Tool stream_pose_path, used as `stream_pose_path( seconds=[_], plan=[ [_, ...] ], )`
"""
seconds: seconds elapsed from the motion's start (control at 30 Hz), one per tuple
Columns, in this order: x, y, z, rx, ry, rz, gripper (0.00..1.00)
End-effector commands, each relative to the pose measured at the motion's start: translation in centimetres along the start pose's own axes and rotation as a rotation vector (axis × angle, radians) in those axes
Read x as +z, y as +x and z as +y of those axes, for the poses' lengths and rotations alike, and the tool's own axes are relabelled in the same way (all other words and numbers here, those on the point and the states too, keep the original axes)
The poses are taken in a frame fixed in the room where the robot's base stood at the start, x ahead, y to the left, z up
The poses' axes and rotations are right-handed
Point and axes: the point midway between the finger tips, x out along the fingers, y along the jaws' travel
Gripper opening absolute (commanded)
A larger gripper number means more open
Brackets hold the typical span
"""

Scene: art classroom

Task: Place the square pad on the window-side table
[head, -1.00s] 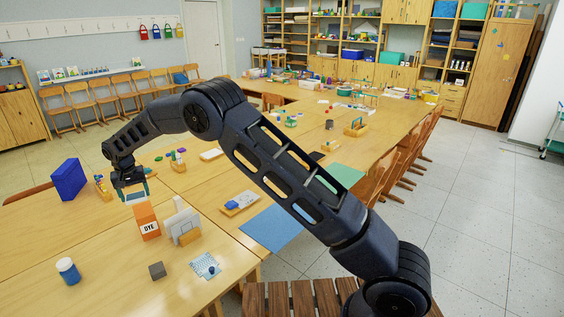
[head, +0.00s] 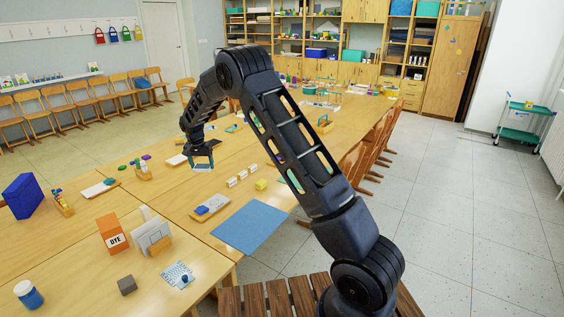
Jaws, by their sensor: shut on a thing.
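My gripper (head: 202,162) points down above the middle of the long wooden tables (head: 240,182). It is shut on a small, flat, pale piece with a teal edge, which looks like the square pad (head: 203,168); the fingers and the small size hide its full shape. I cannot tell its exact height above the wood. No window shows, so I cannot tell which table is the window-side one.
An orange dye box (head: 112,233), a white holder (head: 152,233), a blue box (head: 23,197), a blue-lidded jar (head: 28,294) and a grey cube (head: 127,285) stand on the near tables. A blue mat (head: 252,228) lies flat. Chairs (head: 368,150) line the right side.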

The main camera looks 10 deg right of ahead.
Motion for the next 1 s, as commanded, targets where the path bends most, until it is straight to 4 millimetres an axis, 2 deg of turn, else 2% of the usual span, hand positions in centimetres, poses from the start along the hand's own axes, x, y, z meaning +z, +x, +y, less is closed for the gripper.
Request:
stream_pose_path(
  seconds=[0.03, 0.3, 0.6, 0.7, 0.8, 0.9, 1.0],
  plan=[
    [-1.2, 0.1, 2.1, 0.006, 0.036, -0.001, 0.46],
    [-6.0, 1.0, 13.0, 0.033, 0.220, -0.003, 0.46],
    [-9.1, 1.6, 25.3, 0.061, 0.423, -0.004, 0.46],
    [-9.5, 1.7, 28.6, 0.068, 0.479, -0.005, 0.46],
    [-9.7, 1.8, 31.1, 0.073, 0.519, -0.005, 0.46],
    [-9.8, 1.8, 32.6, 0.077, 0.546, -0.005, 0.46],
    [-9.8, 2.2, 33.3, 0.079, 0.557, -0.006, 0.46]
  ],
)
